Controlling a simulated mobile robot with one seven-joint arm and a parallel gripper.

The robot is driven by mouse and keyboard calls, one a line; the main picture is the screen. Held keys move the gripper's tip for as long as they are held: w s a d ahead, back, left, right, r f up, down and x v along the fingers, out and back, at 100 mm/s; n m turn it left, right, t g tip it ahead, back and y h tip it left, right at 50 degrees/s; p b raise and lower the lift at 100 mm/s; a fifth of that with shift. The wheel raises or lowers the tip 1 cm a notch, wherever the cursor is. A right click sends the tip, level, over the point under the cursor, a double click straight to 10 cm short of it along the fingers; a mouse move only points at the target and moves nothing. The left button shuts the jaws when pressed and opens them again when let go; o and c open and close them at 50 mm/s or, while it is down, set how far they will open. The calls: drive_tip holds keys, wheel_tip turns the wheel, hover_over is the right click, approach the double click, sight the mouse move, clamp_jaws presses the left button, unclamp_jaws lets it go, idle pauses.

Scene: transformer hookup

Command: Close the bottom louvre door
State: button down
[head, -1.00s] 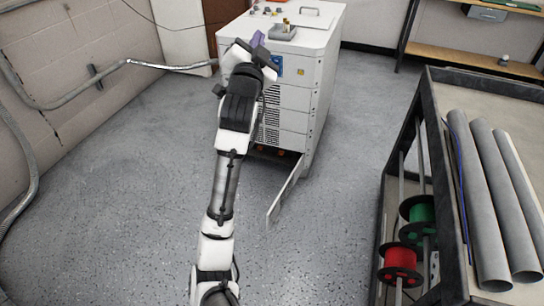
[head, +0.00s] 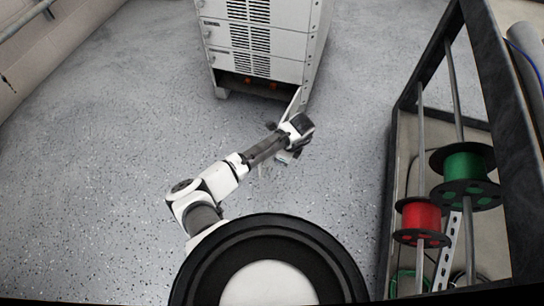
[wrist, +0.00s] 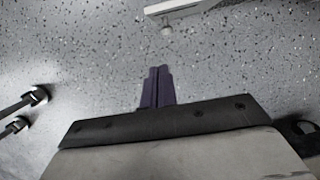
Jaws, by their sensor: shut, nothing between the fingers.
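The bottom louvre door (head: 292,104) stands open in the head view, swung out toward me from the right side of the white cabinet (head: 262,45) and seen nearly edge-on. The bottom compartment (head: 255,84) is dark, with orange parts inside. My gripper (head: 288,157) is low over the floor, just in front of the door's free end; its fingers are small and partly hidden there. In the wrist view its purple fingers (wrist: 157,86) are shut and empty, pointing toward a white edge, apparently the door (wrist: 188,6), with a small round knob (wrist: 166,31). A gap of floor lies between.
The louvre doors above (head: 250,38) are shut. A dark-framed cart (head: 400,140) with a red spool (head: 420,217) and a green spool (head: 465,172) stands to the right. Conduit (head: 25,20) runs along the left wall. The floor left of the cabinet is clear.

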drive_tip(key=w+a+f+b, duration=0.2)
drive_tip(key=a+f, duration=0.3)
drive_tip(key=f, duration=0.4)
drive_tip(key=shift+w+a+b, duration=0.25)
drive_tip(key=shift+w+b, duration=0.1)
drive_tip(key=shift+b, duration=0.15)
